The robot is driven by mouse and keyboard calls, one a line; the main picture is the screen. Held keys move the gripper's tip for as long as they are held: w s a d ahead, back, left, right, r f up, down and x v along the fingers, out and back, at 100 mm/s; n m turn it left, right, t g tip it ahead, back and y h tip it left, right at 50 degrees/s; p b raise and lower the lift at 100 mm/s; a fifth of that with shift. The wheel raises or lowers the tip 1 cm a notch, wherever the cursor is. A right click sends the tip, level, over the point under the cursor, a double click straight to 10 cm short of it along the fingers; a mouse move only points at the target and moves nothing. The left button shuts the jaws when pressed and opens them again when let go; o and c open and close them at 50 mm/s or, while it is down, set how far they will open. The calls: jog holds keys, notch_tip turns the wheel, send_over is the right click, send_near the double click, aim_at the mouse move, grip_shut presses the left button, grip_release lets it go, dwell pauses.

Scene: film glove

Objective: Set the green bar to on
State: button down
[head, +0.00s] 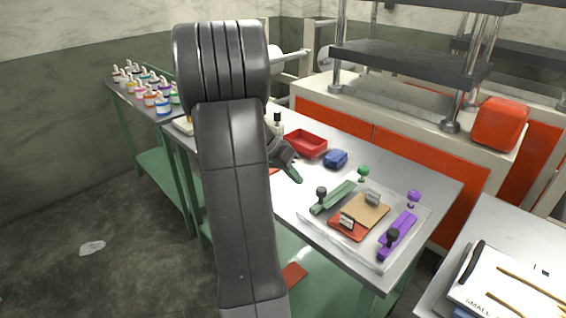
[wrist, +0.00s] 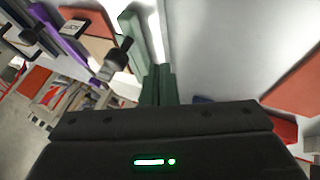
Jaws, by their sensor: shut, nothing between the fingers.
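The green bar (head: 338,196) lies on a pale tray (head: 300,214) on the metal table. A black knob (head: 321,193) stands at its near left end, and a green ball knob (head: 363,171) stands just past its far end. In the wrist view the green bar (wrist: 134,32) is at the top, with the black knob (wrist: 119,50) beside it. My gripper (head: 297,178) is shut and empty, pointing down to the left of the bar in the head view. Its fingertips (wrist: 160,68) appear close to the bar; I cannot tell whether they touch it.
A purple bar (head: 400,232) with its own black knob lies at the tray's right. A red bin (head: 307,143) and blue object (head: 336,158) stand behind. Paint pots fill the far left.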

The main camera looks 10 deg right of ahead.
aim_at(320, 191)
jog(key=s+d, duration=0.2)
jog(key=d, duration=0.1)
jog(key=shift+s+f+p, duration=0.2)
jog(key=shift+s+p, duration=0.1)
jog(key=shift+s, duration=0.05)
jog(key=shift+d, duration=0.1)
jog(key=s+d+b, duration=0.2)
jog(key=shift+s+f, duration=0.15)
jog(key=shift+s, duration=0.3)
